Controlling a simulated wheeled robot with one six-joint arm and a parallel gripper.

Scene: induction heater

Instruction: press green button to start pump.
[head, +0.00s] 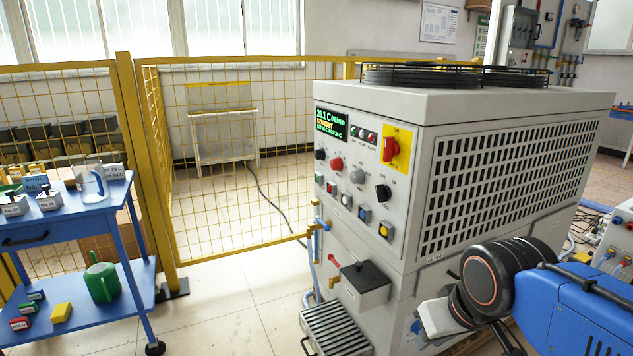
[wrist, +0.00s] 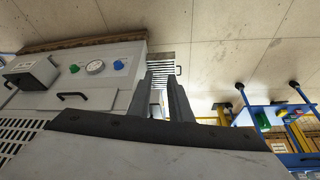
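The large grey machine (head: 470,125) carries a control panel on its front, with a lit display (head: 331,123), knobs and a row of small push buttons. A small greenish button (head: 318,178) sits at the left end of that row; its exact colour is hard to tell at this size. A blue button (head: 365,213) and a yellow button (head: 385,230) are further right. My gripper's two dark fingers (wrist: 167,97) show close together in the wrist view, with nothing visible between them. In the head view my arm is low at right, away from the panel.
A blue cart (head: 70,222) with boxes and a green watering can (head: 102,280) stands at left, before a yellow mesh fence (head: 220,160). A black-lidded box (head: 362,282) juts from the machine below the panel. Floor between cart and machine is clear.

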